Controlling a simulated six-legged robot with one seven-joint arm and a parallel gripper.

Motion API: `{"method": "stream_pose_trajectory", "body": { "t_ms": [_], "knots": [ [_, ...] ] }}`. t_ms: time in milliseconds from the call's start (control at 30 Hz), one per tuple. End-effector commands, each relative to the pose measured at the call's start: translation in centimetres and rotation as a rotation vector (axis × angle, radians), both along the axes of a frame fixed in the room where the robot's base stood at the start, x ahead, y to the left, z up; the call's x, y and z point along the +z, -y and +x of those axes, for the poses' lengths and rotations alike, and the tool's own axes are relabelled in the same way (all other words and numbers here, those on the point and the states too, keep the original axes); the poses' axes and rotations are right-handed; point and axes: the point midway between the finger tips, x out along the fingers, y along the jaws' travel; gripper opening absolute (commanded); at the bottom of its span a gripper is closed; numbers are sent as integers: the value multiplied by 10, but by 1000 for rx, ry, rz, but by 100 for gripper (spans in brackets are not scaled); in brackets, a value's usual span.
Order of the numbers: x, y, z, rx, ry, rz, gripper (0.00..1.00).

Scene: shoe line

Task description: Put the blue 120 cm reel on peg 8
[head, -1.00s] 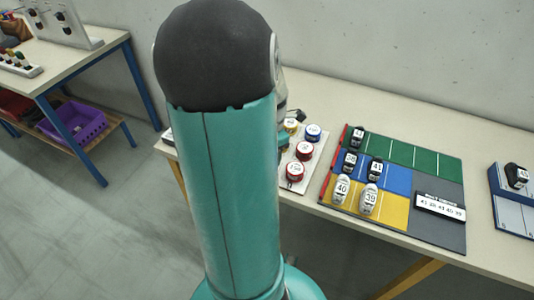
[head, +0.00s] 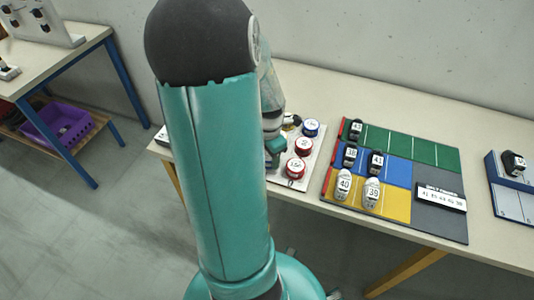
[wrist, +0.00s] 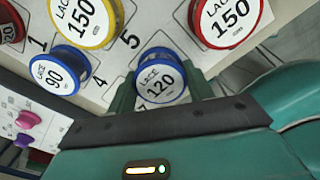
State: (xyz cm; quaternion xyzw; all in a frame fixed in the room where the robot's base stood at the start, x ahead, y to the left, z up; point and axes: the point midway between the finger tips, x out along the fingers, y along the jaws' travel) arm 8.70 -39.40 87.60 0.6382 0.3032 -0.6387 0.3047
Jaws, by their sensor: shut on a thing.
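The blue reel labelled LACE 120 (wrist: 160,84) sits between the two fingers of my gripper (wrist: 160,95) in the wrist view. The fingers are shut on it, one at each side, and its label faces the camera. Its underside is hidden, so I cannot tell whether it is clear of the white peg board (wrist: 115,85). Printed numbers 1, 4 and 5 show on the board. I cannot make out peg 8. In the head view my gripper (head: 273,151) is over the left part of the peg board (head: 288,184), partly hidden by my arm.
A blue 90 reel (wrist: 60,72), a yellow 150 reel (wrist: 84,20) and a red 150 reel (wrist: 230,20) stand close around. In the head view, a coloured mat (head: 425,151) with several shoes lies right of the peg board. A purple bin (head: 58,125) is on the left table's shelf.

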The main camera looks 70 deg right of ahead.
Motion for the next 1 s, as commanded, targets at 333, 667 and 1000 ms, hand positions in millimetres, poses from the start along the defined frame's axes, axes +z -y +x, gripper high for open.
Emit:
{"method": "stream_pose_trajectory", "body": {
  "t_ms": [333,667,1000],
  "knots": [
    [-7,0,-1,1,-1,2,29],
    [-11,1,1,1,0,0,73],
    [-4,1,2,1,1,-1,73]
  ]
}}
